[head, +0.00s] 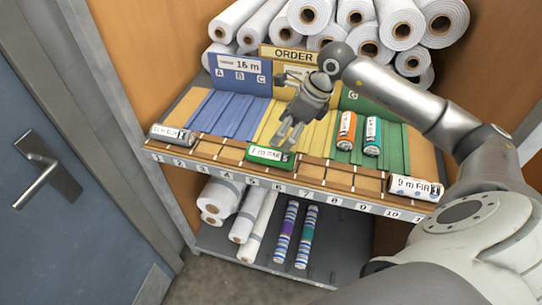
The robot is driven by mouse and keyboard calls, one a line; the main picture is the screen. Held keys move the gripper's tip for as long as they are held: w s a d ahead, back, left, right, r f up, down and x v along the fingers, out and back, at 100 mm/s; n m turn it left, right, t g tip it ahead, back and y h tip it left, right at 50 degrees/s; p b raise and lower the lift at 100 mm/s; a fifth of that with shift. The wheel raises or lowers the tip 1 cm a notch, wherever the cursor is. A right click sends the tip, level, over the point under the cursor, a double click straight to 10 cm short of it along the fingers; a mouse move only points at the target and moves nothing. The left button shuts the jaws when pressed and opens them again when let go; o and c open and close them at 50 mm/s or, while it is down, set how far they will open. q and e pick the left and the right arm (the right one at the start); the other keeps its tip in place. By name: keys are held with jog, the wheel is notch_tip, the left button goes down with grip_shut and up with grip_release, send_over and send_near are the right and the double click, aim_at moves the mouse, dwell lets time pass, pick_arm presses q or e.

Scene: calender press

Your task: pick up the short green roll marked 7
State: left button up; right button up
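The short green roll (262,154), with a white label that seems to read "7 m OAK", lies lengthwise in the numbered front rack (215,153), around marks 4 to 6. My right gripper (289,143) comes in from the right on its grey arm. Its fingers point down, with a gap between them, just above and behind the right part of the green roll. It looks open and empty; whether a fingertip touches the roll cannot be told. My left gripper is not in view.
A grey-white roll (172,134) lies at the rack's left end, a white "9 m FIR" roll (414,188) at its right. Orange (346,131) and teal (372,136) rolls lie on the green section. An ORDER sign (288,54) and large white rolls (400,22) stand behind.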

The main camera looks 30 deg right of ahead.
aim_at(274, 151)
jog(key=shift+d+f, duration=0.3)
jog(key=p+x, duration=0.1)
jog(key=x, duration=0.3)
jog(key=shift+w+f+p, duration=0.1)
jog(key=shift+f+p, duration=0.1)
jog(key=shift+p, duration=0.15)
jog(key=shift+a+f+p, duration=0.25)
jog(key=shift+f+p, duration=0.15)
jog(key=shift+f, duration=0.05)
jog(key=p+x, duration=0.2)
jog(key=x, duration=0.2)
jog(key=shift+w+a+f, duration=0.1)
jog(key=shift+f, duration=0.3)
jog(key=shift+c, duration=0.4)
jog(key=shift+r, duration=0.1)
jog(key=c, duration=1)
jog(key=shift+c, duration=0.2)
